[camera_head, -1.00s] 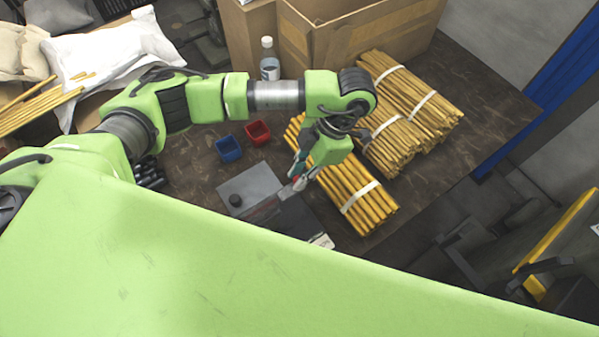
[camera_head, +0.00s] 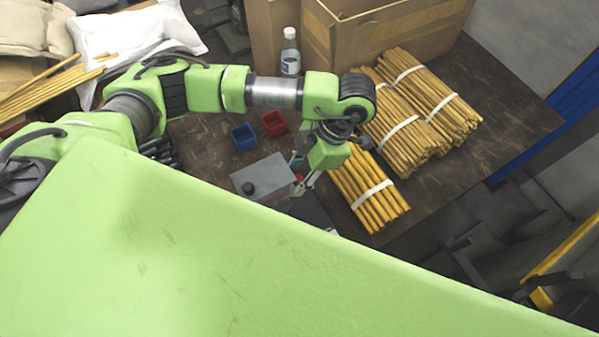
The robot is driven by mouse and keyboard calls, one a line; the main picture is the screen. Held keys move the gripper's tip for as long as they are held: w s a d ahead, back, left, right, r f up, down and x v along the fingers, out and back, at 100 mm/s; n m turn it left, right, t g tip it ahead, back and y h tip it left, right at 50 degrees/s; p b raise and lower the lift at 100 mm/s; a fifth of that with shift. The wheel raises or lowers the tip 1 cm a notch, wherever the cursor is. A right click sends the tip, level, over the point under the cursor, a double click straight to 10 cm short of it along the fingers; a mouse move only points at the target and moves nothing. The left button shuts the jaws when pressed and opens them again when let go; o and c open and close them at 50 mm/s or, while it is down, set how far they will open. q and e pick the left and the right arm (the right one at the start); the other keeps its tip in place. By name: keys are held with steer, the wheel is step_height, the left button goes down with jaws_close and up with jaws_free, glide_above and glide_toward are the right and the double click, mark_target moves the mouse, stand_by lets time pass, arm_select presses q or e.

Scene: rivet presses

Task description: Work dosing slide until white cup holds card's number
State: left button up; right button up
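The dosing device looks like a grey box (camera_head: 262,177) with a black round knob (camera_head: 248,188) on top, in the middle of the table. A small red part (camera_head: 299,178), perhaps the slide's handle, shows at its right edge. My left gripper (camera_head: 304,178) points down at this edge, its fingers close to the red part. The fingers are small and partly hidden by the wrist, so contact and opening cannot be told. A dark flat block (camera_head: 311,209) lies in front of the box. I cannot make out the white cup or the card's number. My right gripper is not in view.
A blue bin (camera_head: 244,137) and a red bin (camera_head: 273,123) stand behind the box. Bundles of yellow rods (camera_head: 368,187) lie to its right. A bottle (camera_head: 290,52) and cardboard box (camera_head: 385,33) stand at the back. My green body covers the foreground.

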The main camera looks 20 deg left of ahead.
arm_select(q)
steer(key=shift+w+r, duration=0.1)
steer(key=shift+w+d+r, duration=0.1)
steer(key=shift+d+r, duration=0.1)
steer(key=v, duration=1.1)
steer(key=shift+r, duration=0.2)
